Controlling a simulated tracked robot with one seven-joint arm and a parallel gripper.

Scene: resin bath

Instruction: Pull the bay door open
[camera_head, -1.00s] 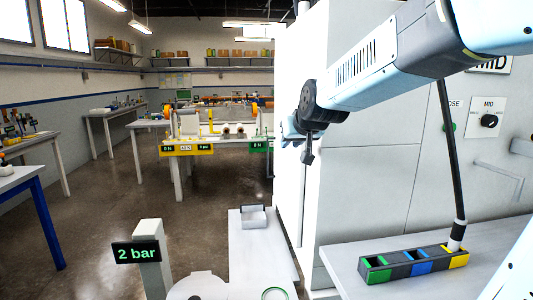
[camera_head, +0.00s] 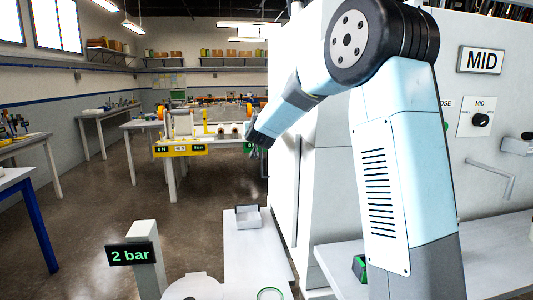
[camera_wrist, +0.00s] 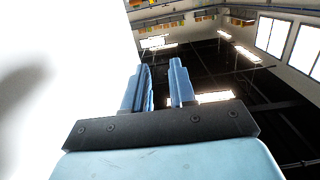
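The tall white cabinet (camera_head: 333,190) stands right of centre in the head view. Its narrow left face (camera_head: 283,190), which may carry the bay door, is seen at a steep angle, with a thin dark vertical line along it. I cannot make out a door handle. My gripper (camera_head: 255,143) is at the cabinet's left edge, partly hidden and small. In the wrist view my gripper (camera_wrist: 162,75) shows two blue fingers apart with nothing between them. A bright white surface (camera_wrist: 60,60) fills the left there, beside the fingers; no contact shows.
My arm covers much of the right side. A MID sign (camera_head: 481,60) and a knob (camera_head: 481,119) are on the right panel. A "2 bar" post (camera_head: 133,255) and a white bench (camera_head: 255,265) stand in front. Floor at left is open.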

